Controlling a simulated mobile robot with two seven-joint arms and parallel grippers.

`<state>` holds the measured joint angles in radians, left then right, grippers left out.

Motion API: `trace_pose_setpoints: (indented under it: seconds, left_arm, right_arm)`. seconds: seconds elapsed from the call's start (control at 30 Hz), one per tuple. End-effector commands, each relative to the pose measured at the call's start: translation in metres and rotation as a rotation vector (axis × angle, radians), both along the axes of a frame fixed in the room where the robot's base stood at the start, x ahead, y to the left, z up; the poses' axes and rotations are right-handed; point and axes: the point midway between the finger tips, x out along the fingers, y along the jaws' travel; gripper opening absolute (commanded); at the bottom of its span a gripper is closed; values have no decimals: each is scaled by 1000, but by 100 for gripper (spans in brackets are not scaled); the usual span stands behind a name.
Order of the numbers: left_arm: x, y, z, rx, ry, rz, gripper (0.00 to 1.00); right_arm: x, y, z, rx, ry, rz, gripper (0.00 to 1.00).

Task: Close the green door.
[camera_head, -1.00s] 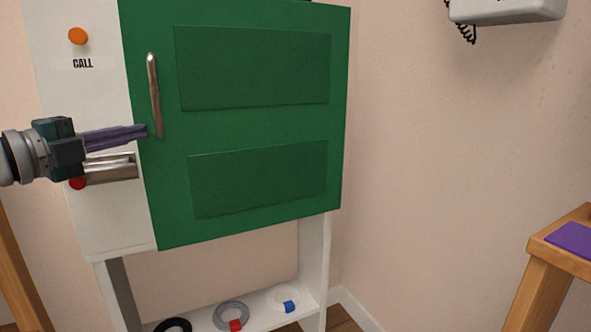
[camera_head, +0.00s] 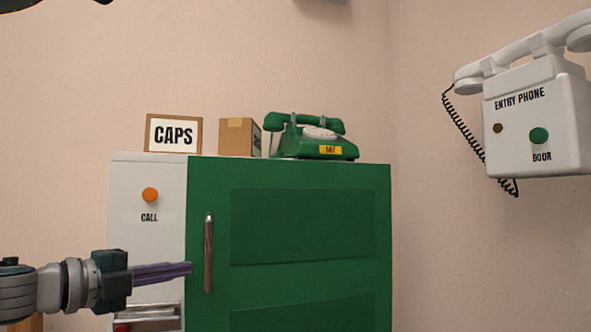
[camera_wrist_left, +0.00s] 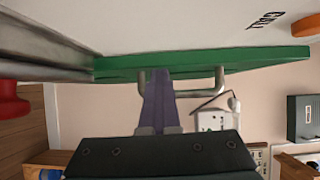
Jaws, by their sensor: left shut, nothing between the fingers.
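The green door (camera_head: 300,278) covers the right part of the white cabinet front and looks nearly flush with it; I cannot tell if a small gap is left. Its upright metal handle (camera_head: 208,253) is near the door's left edge. My left gripper (camera_head: 190,268) is shut and empty, its purple fingers pointing right at the door's left edge, close to the handle's lower end. In the left wrist view, the fingers (camera_wrist_left: 158,92) overlap the handle (camera_wrist_left: 218,82), and the door's green edge (camera_wrist_left: 200,64) runs across beyond them. Contact is unclear. My right gripper is out of view.
The white cabinet panel (camera_head: 150,240) has an orange CALL button (camera_head: 150,195). A green dial phone (camera_head: 315,138), a cardboard box (camera_head: 240,137) and a CAPS sign (camera_head: 173,134) stand on top. A white entry phone (camera_head: 537,115) hangs on the right wall.

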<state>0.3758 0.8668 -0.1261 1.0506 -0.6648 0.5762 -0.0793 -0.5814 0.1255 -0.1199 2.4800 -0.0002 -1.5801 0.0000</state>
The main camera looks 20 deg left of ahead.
Motion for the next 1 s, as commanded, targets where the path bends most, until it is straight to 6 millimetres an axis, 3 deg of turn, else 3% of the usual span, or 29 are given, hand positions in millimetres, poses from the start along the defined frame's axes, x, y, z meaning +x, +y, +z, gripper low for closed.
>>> trace_pose_setpoints:
  seconds: [0.03,0.1,0.3,0.5,0.7,1.0]
  left_arm:
    - [2,5,38,1,-28,13,0]
    - [2,3,59,-1,-32,9,0]
    - [1,-2,114,-6,-39,-2,0]
    - [0,-6,155,-10,-40,-9,0]
    - [-1,-9,170,-14,-36,-14,0]
    - [1,-15,172,-38,-30,-9,0]
  right_arm:
    - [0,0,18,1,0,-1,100]
    - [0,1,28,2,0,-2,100]
    - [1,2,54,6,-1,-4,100]
    - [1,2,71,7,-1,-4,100]
    - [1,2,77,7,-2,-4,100]
    - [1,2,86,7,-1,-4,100]
